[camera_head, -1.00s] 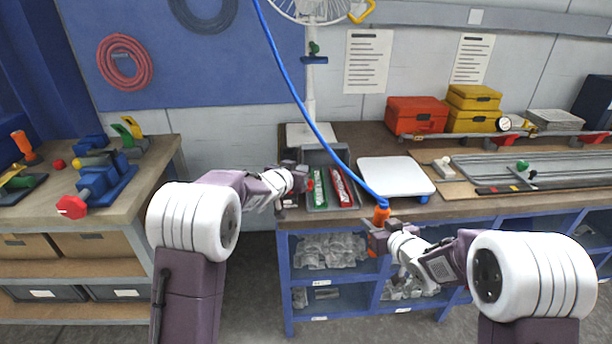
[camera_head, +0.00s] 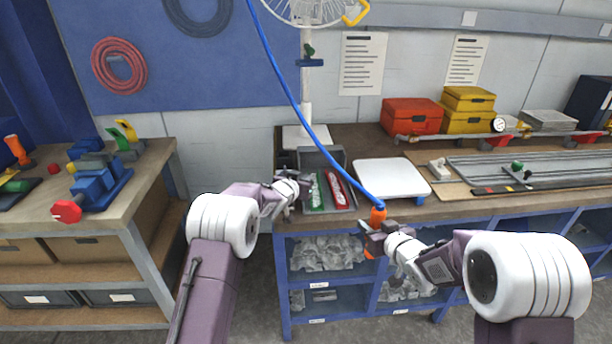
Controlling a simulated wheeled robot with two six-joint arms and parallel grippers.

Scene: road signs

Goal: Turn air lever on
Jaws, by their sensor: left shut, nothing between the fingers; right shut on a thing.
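My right gripper (camera_head: 371,232) is shut on the orange end fitting (camera_head: 378,216) of a blue hose (camera_head: 300,105), in front of the workbench edge. My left gripper (camera_head: 304,182) is shut and empty, beside the grey tray at the bench's front edge. A metal pipe with a round gauge (camera_head: 498,125) runs along the back of the bench. It carries red lever-like parts, one at the far right (camera_head: 586,138). A small green handle with a blue part (camera_head: 309,62) sits on the upright post. I cannot tell which of these is the air lever.
The grey tray (camera_head: 340,206) holds a green and a red item. A white board (camera_head: 391,180) lies beside it. Red (camera_head: 411,117) and yellow (camera_head: 468,119) boxes stand behind. Metal rails (camera_head: 520,168) lie at right. A second bench (camera_head: 125,200) with vises stands left, with a floor gap between.

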